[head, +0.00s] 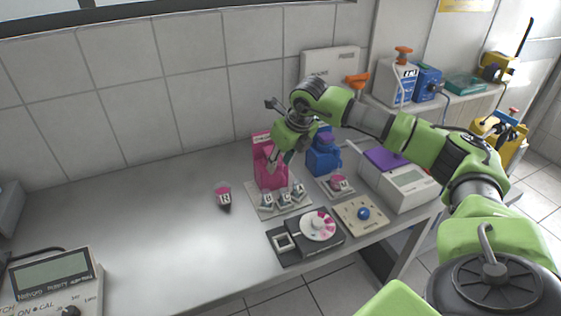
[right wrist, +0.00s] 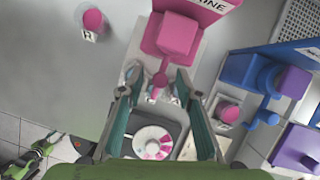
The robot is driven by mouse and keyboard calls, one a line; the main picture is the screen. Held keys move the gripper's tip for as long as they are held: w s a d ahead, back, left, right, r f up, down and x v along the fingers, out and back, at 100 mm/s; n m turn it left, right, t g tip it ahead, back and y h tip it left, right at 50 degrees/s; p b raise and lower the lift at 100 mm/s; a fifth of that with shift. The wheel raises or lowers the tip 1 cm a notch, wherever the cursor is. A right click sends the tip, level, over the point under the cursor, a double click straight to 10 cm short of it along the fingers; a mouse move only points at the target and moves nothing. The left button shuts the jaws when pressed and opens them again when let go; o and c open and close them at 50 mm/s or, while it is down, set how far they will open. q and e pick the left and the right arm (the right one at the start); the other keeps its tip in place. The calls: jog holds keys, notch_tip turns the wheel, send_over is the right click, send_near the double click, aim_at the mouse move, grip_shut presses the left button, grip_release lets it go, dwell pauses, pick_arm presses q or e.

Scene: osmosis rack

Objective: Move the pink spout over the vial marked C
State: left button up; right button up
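The pink dispenser (head: 264,173) stands on a pale base plate behind a row of small vials (head: 284,198); their letters are too small to read. In the right wrist view, its pink spout (right wrist: 160,81) points from the pink body (right wrist: 178,36) toward the vials, near the middle one (right wrist: 154,96). My right gripper (head: 274,162) is above the dispenser's front. In the right wrist view its two fingers (right wrist: 154,90) are spread apart, one on each side of the spout, with visible gaps.
A blue dispenser (head: 322,158) stands to the right, with a pink-topped vial (head: 338,183) before it. A dark device with a white dial (head: 318,224) and a beige block with a blue knob (head: 363,214) lie in front. A lone pink-topped vial (head: 224,193) stands left; the left table is mostly clear.

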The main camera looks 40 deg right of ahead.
jog(key=shift+r, duration=0.2)
jog(key=v, duration=1.1)
jog(key=shift+s+r, duration=0.15)
jog(key=shift+r, duration=0.15)
